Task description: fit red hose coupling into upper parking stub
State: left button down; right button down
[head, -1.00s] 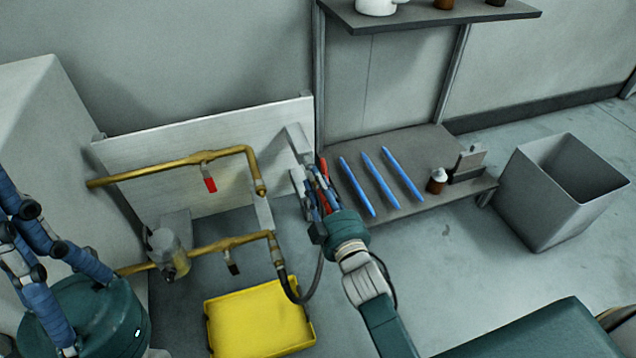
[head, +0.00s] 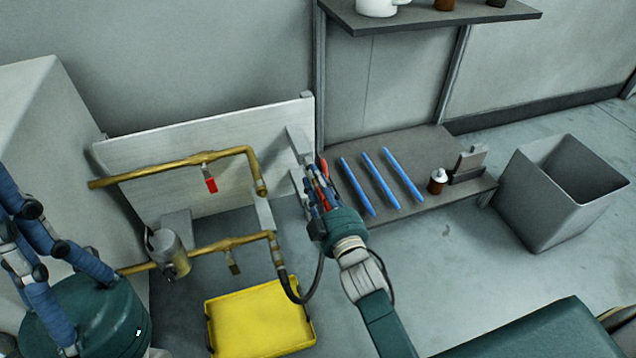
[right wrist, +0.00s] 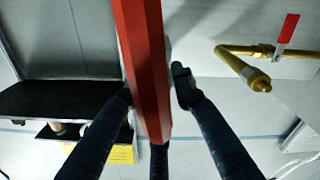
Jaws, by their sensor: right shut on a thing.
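My right gripper (head: 318,190) is at the right end of the pale wall panel. In the right wrist view its dark fingers (right wrist: 155,100) are shut on the red hose coupling (right wrist: 145,60), a long faceted red piece. In the head view only bits of red show between the fingers. A grey bracket (head: 297,138) on the panel's right end, just behind the fingertips, may carry the upper parking stub; the stub itself I cannot make out. Whether the coupling touches it is hidden.
Brass pipes (head: 150,172) with a red valve handle (head: 210,185) run left of the gripper. A black hose (head: 300,298) hangs from the lower pipe above a yellow tray (head: 260,318). Blue pens (head: 380,175) lie on a low shelf (head: 430,150). A grey bin (head: 540,220) stands right.

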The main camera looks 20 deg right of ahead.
jog(key=shift+w+r, duration=0.1)
jog(key=shift+w, duration=0.7)
jog(key=c, duration=1.4)
grip_release()
jog(key=shift+o, duration=0.2)
jog(key=shift+s, duration=0.1)
jog(key=shift+s, duration=0.25)
jog(key=s, duration=1.1)
jog(key=shift+s+d, duration=0.15)
